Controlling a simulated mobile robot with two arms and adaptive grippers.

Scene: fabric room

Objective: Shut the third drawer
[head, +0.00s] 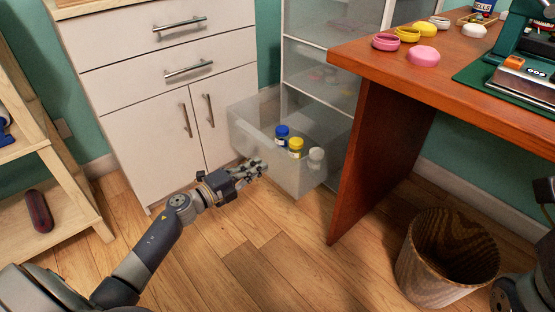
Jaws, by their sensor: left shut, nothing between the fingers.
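A translucent drawer (309,180) sticks out from the bottom of a clear drawer unit (316,90) between the white cabinet and the wooden desk. It is the lowest drawer that shows and stands open. Inside it are a blue-lidded jar (282,136), a yellow-lidded jar (296,148) and a whitish jar (316,158). My left gripper (257,166) is shut and empty, at the outer face of the drawer's front. I cannot tell whether it touches the panel. My right gripper is not in view; only dark parts of my right arm show at the right edge.
The white cabinet (144,118) stands left of the drawer. The wooden desk (390,75) has its side panel close to the drawer's right. A wooden bin (425,262) stands on the floor at right. A shelf (50,181) is at far left. The middle floor is clear.

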